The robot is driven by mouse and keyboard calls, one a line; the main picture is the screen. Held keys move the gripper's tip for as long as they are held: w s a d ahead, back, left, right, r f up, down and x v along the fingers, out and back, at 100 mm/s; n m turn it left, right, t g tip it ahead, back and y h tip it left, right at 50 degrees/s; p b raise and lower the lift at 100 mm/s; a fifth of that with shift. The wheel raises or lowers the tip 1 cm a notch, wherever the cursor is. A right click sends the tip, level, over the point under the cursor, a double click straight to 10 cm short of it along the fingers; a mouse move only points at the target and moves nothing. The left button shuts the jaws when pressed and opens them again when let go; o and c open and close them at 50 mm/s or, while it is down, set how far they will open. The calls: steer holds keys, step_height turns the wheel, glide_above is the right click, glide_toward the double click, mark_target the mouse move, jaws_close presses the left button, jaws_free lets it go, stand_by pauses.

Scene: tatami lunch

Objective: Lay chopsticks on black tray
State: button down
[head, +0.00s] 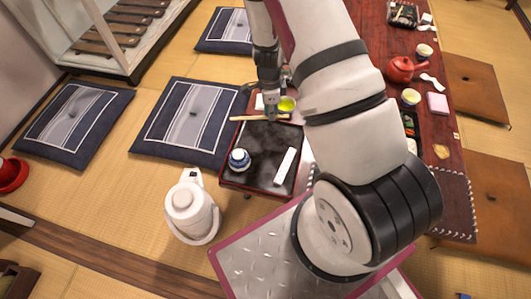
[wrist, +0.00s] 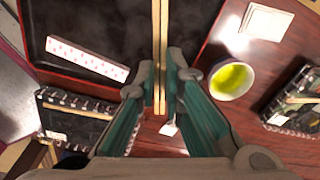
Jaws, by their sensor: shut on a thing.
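The chopsticks (wrist: 160,35) are a pale wooden pair, held side by side between the fingertips of my gripper (wrist: 160,78). In the head view my gripper (head: 270,108) is at the far edge of the black tray (head: 262,142), and the chopsticks (head: 243,118) lie crosswise along that edge. In the wrist view they overlap the dark surface of the tray (wrist: 112,25), with their near end past its red rim. I cannot tell how high they are above it. My arm hides part of the tray's right side.
A blue-and-white cup (head: 239,159) and a white strip (head: 285,167) are on the tray. A bowl of green tea (wrist: 232,78) stands beside it. A white pot (head: 190,208) is on the tatami. The tray's middle is clear.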

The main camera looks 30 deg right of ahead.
mark_target(282, 135)
steer(key=d+f+m+b, duration=0.1)
steer(key=f, duration=0.3)
steer(key=d+f+m+b, duration=0.1)
steer(key=f, duration=0.3)
steer(key=s+d+f+m+b, duration=0.1)
steer(key=d+f, duration=0.1)
steer(key=f, duration=0.2)
steer(key=shift+s+d+m+b, duration=0.1)
steer(key=shift+m+b, duration=0.2)
steer(key=shift+b, duration=0.05)
steer(key=shift+f, duration=0.1)
steer(key=shift+f, duration=0.15)
steer(key=c, duration=1.7)
jaws_free()
